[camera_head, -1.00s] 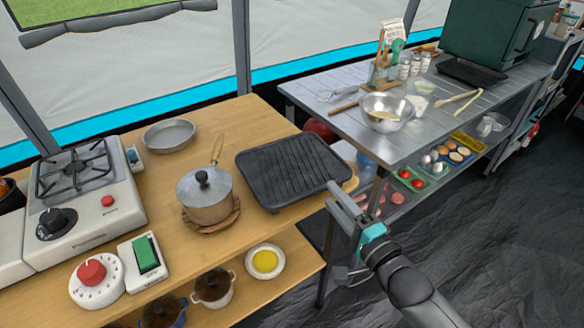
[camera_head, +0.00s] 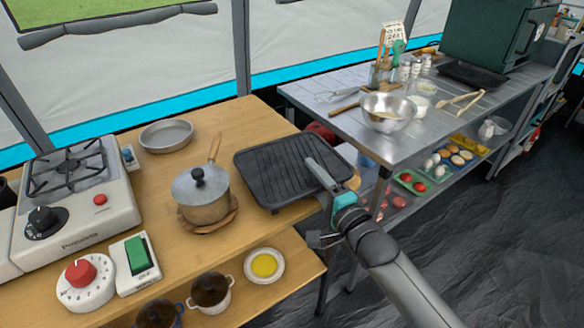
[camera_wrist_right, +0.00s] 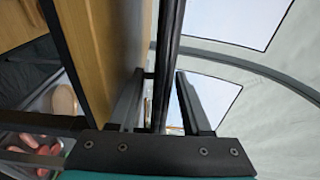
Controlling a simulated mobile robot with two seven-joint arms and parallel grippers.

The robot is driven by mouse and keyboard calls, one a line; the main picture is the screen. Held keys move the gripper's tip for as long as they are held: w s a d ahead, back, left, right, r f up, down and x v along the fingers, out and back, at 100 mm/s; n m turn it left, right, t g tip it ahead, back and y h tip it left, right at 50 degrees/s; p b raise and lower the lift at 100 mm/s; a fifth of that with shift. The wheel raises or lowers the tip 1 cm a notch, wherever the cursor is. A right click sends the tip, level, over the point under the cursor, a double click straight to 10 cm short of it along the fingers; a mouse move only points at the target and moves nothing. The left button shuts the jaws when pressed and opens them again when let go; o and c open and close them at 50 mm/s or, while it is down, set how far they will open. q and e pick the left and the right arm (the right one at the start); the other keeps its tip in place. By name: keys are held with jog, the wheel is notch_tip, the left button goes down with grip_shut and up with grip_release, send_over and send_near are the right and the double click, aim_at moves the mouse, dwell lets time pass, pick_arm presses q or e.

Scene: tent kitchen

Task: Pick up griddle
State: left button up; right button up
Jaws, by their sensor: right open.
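The griddle (camera_head: 275,165) is a black, ridged, rectangular pan lying flat on the right end of the wooden table (camera_head: 140,200). My right gripper (camera_head: 322,180) is at the griddle's right front edge, with one finger above the rim in the head view. The other finger is largely hidden there. In the right wrist view, the right gripper (camera_wrist_right: 160,105) is open, and the griddle's dark edge (camera_wrist_right: 170,50) runs between its two fingers. I cannot tell whether either finger touches it. My left gripper is not in view.
A lidded saucepan (camera_head: 203,205) stands left of the griddle, on a wooden trivet. A shallow round pan (camera_head: 166,136) and a gas stove (camera_head: 70,190) are further left. A metal table (camera_head: 440,120) with a steel bowl (camera_head: 387,112) stands at the right, across a narrow gap.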

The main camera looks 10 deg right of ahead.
jog(key=shift+x, duration=1.1)
jog(key=shift+c, duration=0.3)
grip_shut()
jog(key=shift+f, duration=0.15)
dwell(0.4)
